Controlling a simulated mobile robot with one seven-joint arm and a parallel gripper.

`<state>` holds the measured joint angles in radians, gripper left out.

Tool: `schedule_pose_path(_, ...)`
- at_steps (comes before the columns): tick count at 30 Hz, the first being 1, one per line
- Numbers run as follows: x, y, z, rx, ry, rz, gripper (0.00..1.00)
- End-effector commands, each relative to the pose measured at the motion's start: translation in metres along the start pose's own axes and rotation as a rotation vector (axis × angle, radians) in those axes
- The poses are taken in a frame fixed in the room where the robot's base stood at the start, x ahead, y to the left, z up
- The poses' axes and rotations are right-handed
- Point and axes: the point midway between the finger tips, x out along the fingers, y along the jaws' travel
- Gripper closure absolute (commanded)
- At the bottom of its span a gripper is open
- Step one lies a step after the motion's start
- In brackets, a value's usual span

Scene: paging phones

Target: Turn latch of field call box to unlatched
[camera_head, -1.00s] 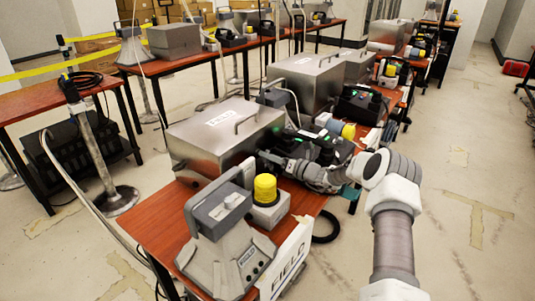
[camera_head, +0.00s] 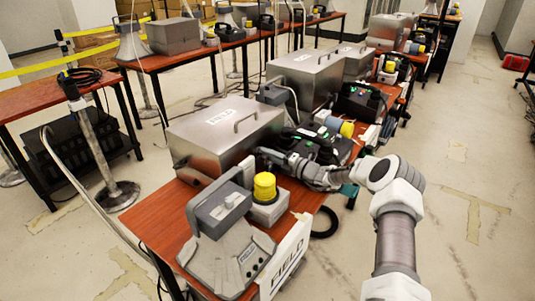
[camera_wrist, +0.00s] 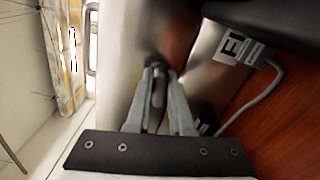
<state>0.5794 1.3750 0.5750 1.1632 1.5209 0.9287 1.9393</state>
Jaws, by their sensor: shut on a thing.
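The field call box (camera_head: 205,152) is a brushed metal case with a white FIELD label and a handle on its lid. It stands on the near red-brown table. My gripper (camera_head: 262,153) is at its right side face, low, and looks small and partly dark in the head view. In the wrist view, my gripper's two grey fingers (camera_wrist: 158,82) close around a small dark latch (camera_wrist: 157,92) in front of the shiny metal face. The fingers hide part of the latch, so its exact angle is hard to tell.
A grey FIELD phone unit (camera_head: 222,235) and a yellow-capped beacon (camera_head: 265,188) stand on the near table (camera_head: 160,215). A black case (camera_head: 330,145) lies beside my forearm. More metal boxes (camera_head: 305,78) stand behind. The floor at right is mostly clear.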

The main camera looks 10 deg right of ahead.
Motion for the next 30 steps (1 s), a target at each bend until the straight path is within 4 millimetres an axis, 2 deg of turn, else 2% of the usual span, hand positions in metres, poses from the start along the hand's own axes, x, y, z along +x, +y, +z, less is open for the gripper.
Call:
schedule_pose_path(7,-0.0002,-0.0011,-0.0007,0.064,0.001,-0.001,1.0)
schedule_pose_path(21,-0.0002,-0.0013,-0.0009,0.075,0.002,-0.001,1.0)
schedule_pose_path(22,-0.0002,-0.0013,-0.0009,0.075,0.002,-0.001,0.77)
schedule_pose_path(24,-0.0002,-0.0012,-0.0008,0.075,0.001,-0.001,0.64)
schedule_pose_path(27,-0.0002,-0.001,-0.0006,0.075,0.001,-0.001,0.5)
schedule_pose_path(30,-0.0001,-0.0008,-0.0004,0.074,0.001,0.0,0.5)
